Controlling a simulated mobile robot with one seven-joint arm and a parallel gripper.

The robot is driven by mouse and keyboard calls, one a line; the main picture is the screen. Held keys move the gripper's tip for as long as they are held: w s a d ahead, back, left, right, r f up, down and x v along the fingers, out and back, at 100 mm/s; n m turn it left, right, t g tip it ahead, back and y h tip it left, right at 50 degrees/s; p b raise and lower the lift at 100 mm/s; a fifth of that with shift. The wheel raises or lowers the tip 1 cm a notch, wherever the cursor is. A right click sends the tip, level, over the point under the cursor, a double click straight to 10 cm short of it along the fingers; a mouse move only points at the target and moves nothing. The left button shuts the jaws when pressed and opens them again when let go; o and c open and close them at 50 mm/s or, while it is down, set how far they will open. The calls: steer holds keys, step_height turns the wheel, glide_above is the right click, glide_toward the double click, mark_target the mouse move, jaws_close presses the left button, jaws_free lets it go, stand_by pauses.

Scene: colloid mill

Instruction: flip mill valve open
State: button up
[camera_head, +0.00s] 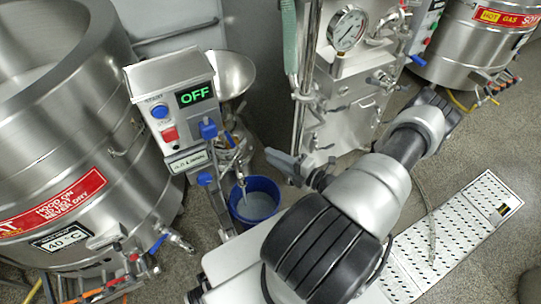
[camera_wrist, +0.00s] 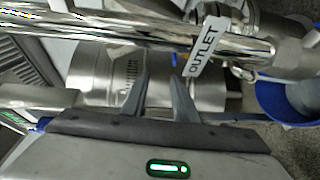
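The colloid mill (camera_head: 180,115) stands left of centre in the head view, with a grey control box whose green display reads OFF. Blue valve parts show on its front: an upper blue piece (camera_head: 208,129) and a lower one (camera_head: 205,178). I cannot tell which is the mill valve handle or how far it is turned. In the wrist view, an OUTLET tag (camera_wrist: 203,52) hangs by a shiny pipe. My gripper (camera_head: 272,160) is to the right of the mill. In the wrist view my gripper (camera_wrist: 160,82) has its fingers apart, with nothing held.
A blue bucket (camera_head: 237,205) with grey liquid stands below the mill outlet. It also shows in the wrist view (camera_wrist: 270,100). A large steel tank (camera_head: 75,130) is at left. A steel machine with a gauge (camera_head: 347,28) stands behind my arm. A perforated mat (camera_head: 465,220) lies at right.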

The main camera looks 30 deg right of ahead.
steer(key=shift+o, duration=0.3)
steer(key=shift+a, duration=0.1)
steer(key=shift+o, duration=0.7)
steer(key=shift+w+a, duration=0.1)
steer(key=shift+w, duration=0.05)
steer(key=n+t+h+b, duration=0.1)
steer(key=n+t+h, duration=0.1)
steer(key=n+h, duration=0.85)
glide_toward(231, 141)
steer(key=shift+n+y, duration=0.75)
steer(key=shift+y, duration=0.1)
steer(key=w+d+b, duration=0.1)
steer(key=w, duration=0.3)
steer(key=w+d+b, duration=0.1)
steer(key=w+b, duration=0.1)
steer(key=w, duration=0.3)
steer(key=w+d+b, duration=0.1)
steer(key=w, duration=0.4)
steer(key=shift+w, duration=0.1)
jaws_close()
